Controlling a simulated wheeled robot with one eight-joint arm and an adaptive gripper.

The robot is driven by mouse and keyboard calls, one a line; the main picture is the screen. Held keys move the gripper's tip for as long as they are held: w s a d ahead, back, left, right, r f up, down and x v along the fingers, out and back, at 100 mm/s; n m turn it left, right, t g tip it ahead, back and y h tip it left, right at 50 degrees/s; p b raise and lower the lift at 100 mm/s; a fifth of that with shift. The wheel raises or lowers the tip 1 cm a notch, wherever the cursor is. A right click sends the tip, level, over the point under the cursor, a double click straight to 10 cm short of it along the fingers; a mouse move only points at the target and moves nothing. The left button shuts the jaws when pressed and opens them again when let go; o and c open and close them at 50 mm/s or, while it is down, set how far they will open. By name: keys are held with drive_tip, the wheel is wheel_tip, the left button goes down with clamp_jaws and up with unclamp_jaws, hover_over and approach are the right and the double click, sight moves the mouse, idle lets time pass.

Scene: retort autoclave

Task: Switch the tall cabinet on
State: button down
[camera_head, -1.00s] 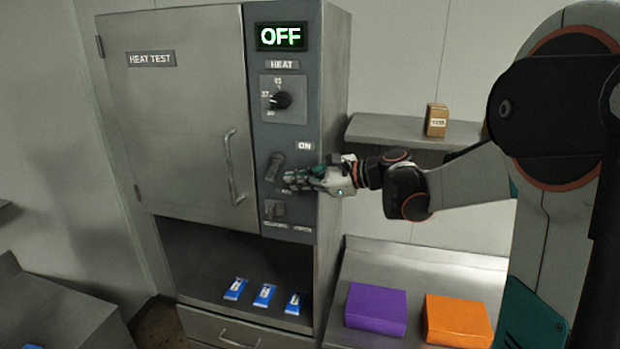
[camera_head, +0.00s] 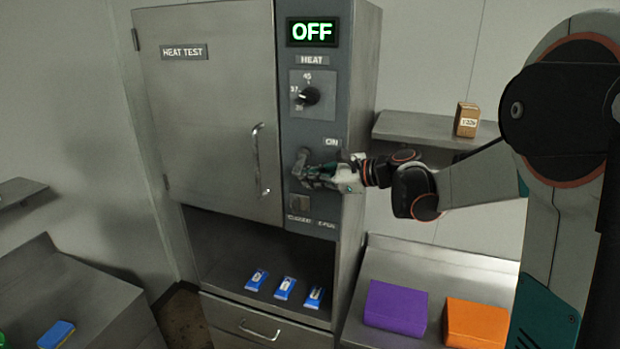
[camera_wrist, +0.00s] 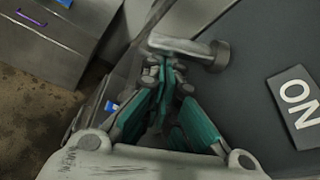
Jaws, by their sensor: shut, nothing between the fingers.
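The tall cabinet (camera_head: 215,120) stands in the middle, its door shut and marked HEAT TEST. Its display (camera_head: 312,32) reads OFF in green. Below the heat dial (camera_head: 308,96) on the grey panel is a lever handle (camera_head: 301,160), with an ON label (camera_head: 331,142) above and to its right. My gripper (camera_head: 312,177) is shut at the lever, its fingers partly covering it. In the wrist view the lever (camera_wrist: 190,47) lies at the fingertips (camera_wrist: 168,75), with the ON label (camera_wrist: 297,105) to the right. I cannot tell whether they touch.
A small switch (camera_head: 299,203) sits below the lever. Blue packets (camera_head: 285,288) lie in the cabinet's open bay. A purple box (camera_head: 396,308) and an orange box (camera_head: 476,323) stand on the right counter, below a shelf (camera_head: 420,130) with a small carton (camera_head: 466,120).

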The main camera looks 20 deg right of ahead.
sight(296, 171)
drive_tip(key=r+m+g, duration=0.1)
drive_tip(key=m, duration=0.1)
drive_tip(key=s+r+m+g+y+b, duration=0.1)
drive_tip(key=a+r+m+g, duration=0.1)
drive_tip(key=m, duration=0.1)
drive_tip(key=shift+s+a+r+m+y+b, duration=0.1)
drive_tip(key=shift+s+r+m+y+b, duration=0.05)
drive_tip(key=shift+s+m+y+b, duration=0.2)
drive_tip(key=shift+r, duration=0.4)
drive_tip(key=shift+w+r+p, duration=0.1)
drive_tip(key=shift+r+p, duration=0.35)
drive_tip(key=shift+r, duration=0.25)
